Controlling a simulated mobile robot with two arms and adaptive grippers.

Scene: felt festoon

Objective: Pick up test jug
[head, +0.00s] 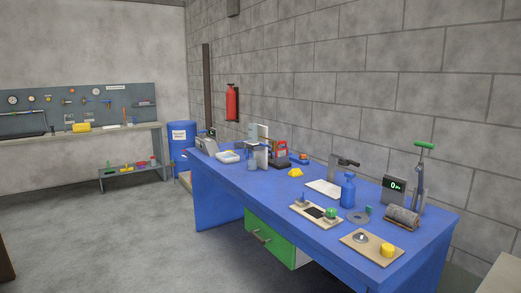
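The blue workbench (225,180) runs along the block wall. A small greyish, jug-like vessel (251,163) stands upright near the bench's front edge, toward its far end; it is too small to be sure that it is the test jug. Other grey items stand close behind it and partly merge with it. A blue bottle (348,192) with a narrow top stands upright near the middle of the nearer half. Neither of my grippers is in view.
A green drawer (271,240) sits under the bench. Near the bench's right end are a digital gauge (395,190), a green-handled pump (420,180) and a board with a yellow knob (387,250). A blue drum (180,140) stands behind. The floor at left is clear.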

